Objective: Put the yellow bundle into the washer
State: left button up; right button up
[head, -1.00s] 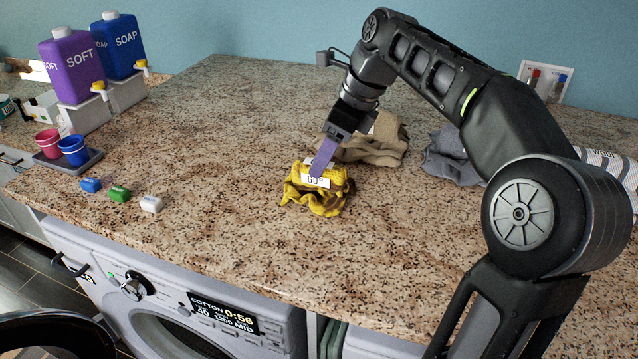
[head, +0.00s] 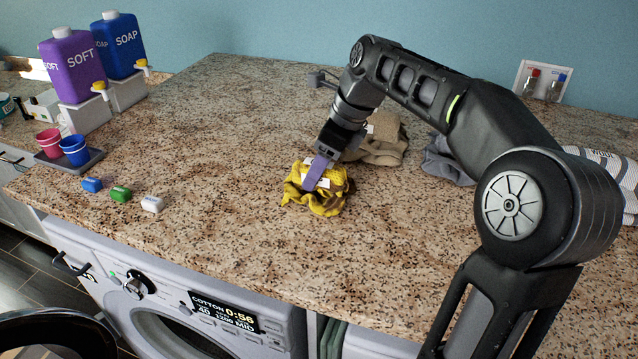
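The yellow bundle (head: 326,201), a crumpled yellow cloth with dark patches and a white label, lies on the speckled counter. My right gripper (head: 315,175) comes down on it from the upper right. A purple finger lies against the bundle's top and partly covers the label. Only one finger shows clearly, so I cannot tell whether it grips the cloth. The white washer (head: 165,294) is under the counter at the lower left, its display lit with "COTTON 0:56". A round dark rim (head: 60,318), apparently its open door, shows at the bottom left corner. My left gripper is out of view.
Tan cloth (head: 385,140) and grey cloth (head: 440,162) lie behind the bundle; striped cloth (head: 600,160) is at right. Purple (head: 75,65) and blue (head: 120,45) bottles, cups on a tray (head: 85,163) and small coloured blocks (head: 120,194) stand at left. The counter's middle is clear.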

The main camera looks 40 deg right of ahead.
grip_shut()
dwell(0.4)
jog(key=shift+r, duration=0.1)
